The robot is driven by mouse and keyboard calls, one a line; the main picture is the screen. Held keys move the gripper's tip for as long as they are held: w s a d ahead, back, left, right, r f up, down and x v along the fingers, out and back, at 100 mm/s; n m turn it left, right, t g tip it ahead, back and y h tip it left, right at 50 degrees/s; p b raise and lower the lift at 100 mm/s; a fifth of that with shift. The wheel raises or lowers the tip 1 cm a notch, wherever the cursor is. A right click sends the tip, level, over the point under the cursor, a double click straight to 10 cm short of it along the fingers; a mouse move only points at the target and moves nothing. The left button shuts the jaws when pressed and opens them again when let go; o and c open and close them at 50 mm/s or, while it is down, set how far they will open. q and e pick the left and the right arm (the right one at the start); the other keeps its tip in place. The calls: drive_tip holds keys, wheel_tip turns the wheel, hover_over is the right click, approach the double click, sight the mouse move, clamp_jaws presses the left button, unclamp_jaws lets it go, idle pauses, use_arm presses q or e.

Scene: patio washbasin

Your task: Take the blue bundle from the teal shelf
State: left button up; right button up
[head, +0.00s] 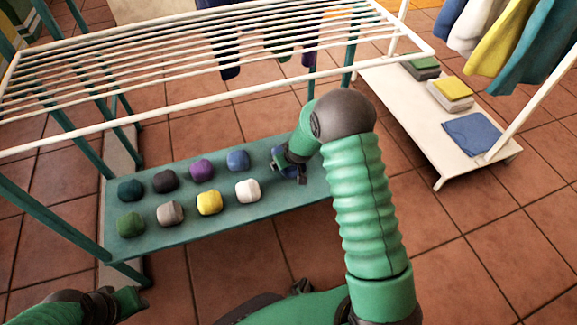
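The teal shelf (180,240) is the low board under the drying rack. The blue bundle (238,160) sits at the right end of the back row of bundles on it. My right gripper (287,172) is low over the shelf's right part, to the right of the blue bundle and apart from it. A small dark bluish patch shows at this gripper; I cannot tell whether it is a gripper part or something held. Its fingers are too small and shaded to read.
Beside the blue bundle are purple (202,169), black (165,181) and teal (130,189) bundles; white (248,190), yellow (209,202), grey (170,214) and green (130,224) ones stand in front. The white rack (180,102) overhangs the shelf. A white clothes stand (425,130) holds folded cloths.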

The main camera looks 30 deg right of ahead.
drive_tip(key=c, duration=1.2)
